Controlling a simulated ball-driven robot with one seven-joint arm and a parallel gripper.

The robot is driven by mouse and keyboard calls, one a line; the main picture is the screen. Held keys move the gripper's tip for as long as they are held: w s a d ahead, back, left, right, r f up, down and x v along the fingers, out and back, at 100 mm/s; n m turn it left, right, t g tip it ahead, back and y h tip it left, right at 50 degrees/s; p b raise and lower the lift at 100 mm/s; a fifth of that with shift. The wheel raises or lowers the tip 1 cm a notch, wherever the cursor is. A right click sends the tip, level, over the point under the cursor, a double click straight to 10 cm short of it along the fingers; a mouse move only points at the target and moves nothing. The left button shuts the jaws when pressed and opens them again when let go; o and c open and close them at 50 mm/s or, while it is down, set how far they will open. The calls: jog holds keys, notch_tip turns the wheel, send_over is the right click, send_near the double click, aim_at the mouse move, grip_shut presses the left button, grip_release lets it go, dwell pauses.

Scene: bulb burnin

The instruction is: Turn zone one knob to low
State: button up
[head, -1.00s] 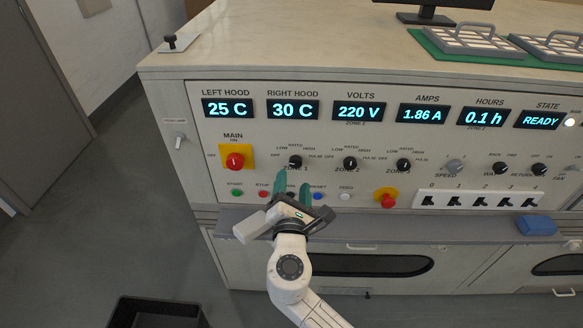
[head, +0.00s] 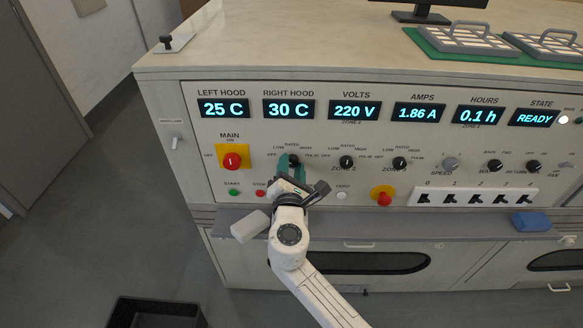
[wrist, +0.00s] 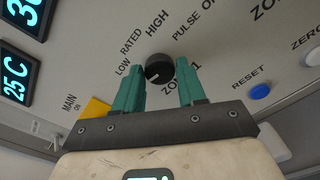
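The zone 1 knob (wrist: 158,68) is a small round black dial, seen between my two green fingertips in the wrist view. It also shows at the fingertips in the head view (head: 294,159). Its LOW, RATED, HIGH and PULSE labels fan around it; I cannot tell surely which one its pale mark points to. My gripper (head: 289,172) is open in front of the panel, with a finger on each side of the knob. In the wrist view gaps show between the knob and the fingers, and I cannot tell how deep they reach.
The red main knob (head: 232,161) on its yellow plate is left of my gripper. The zone 2 knob (head: 346,162) and zone 3 knob (head: 399,163) are to the right. A red emergency button (head: 383,197) is lower right. A grey ledge (head: 440,222) runs below the panel.

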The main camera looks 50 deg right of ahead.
jog(key=c, duration=0.6)
jog(key=shift+f+b, duration=0.15)
jog(key=shift+b, duration=0.2)
jog(key=m+b, duration=0.2)
jog(key=m, duration=0.1)
jog(key=shift+f+b, duration=0.1)
jog(key=shift+b, duration=0.2)
jog(key=shift+m+b, duration=1.85)
jog(key=shift+m, duration=0.45)
jog(key=shift+r, duration=0.2)
jog(key=o, duration=1)
